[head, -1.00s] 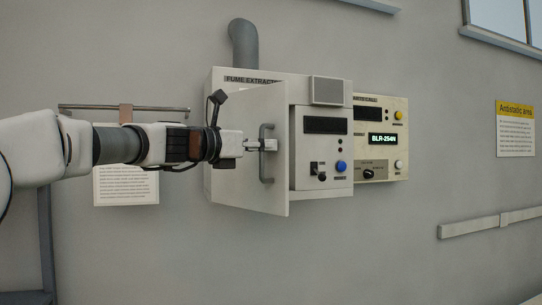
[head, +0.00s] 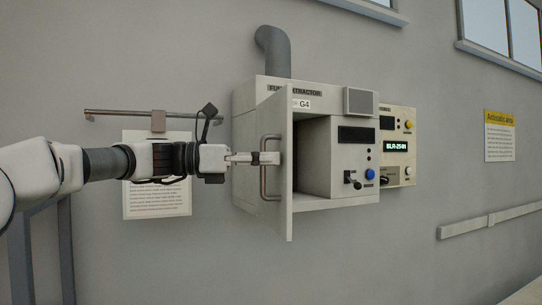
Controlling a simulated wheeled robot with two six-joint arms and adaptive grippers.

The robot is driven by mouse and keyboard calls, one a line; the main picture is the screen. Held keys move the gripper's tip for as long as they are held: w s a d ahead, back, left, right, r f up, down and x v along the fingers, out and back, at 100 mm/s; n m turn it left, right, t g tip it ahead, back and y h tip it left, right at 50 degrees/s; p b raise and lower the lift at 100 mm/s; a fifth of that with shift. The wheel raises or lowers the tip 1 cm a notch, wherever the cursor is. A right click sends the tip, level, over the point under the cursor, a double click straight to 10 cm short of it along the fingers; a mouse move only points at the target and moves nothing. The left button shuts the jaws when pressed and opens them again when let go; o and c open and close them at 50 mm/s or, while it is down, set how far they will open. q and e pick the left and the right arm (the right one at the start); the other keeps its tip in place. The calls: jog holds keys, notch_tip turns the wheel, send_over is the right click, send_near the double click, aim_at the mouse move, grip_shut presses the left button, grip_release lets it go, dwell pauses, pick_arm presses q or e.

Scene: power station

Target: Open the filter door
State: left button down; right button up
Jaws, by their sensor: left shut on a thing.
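The fume extractor (head: 345,200) is a pale box on the wall with a control panel on its right side. Its filter door (head: 288,215) stands partly open, swung out toward me, with a dark opening behind it on the right. The door has a grey vertical bar handle (head: 264,185). My left gripper (head: 268,158) is at the upper part of this handle and shut on it. The fingertips are small in the view. My right gripper is not in view.
A second control unit (head: 408,172) with a lit display adjoins the extractor on the right. A grey duct (head: 274,50) rises above it. A metal rail (head: 115,113) and a paper notice (head: 160,203) are on the wall behind my left arm. The wall below the extractor is clear.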

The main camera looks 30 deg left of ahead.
aim_at(281, 105)
pick_arm(q)
jog(key=shift+a+r, duration=0.15)
jog(key=shift+r, duration=0.25)
jog(key=c, duration=1.5)
grip_release()
jog(key=shift+w, duration=0.1)
jog(key=shift+f, duration=0.15)
notch_tip(281, 105, up, 10)
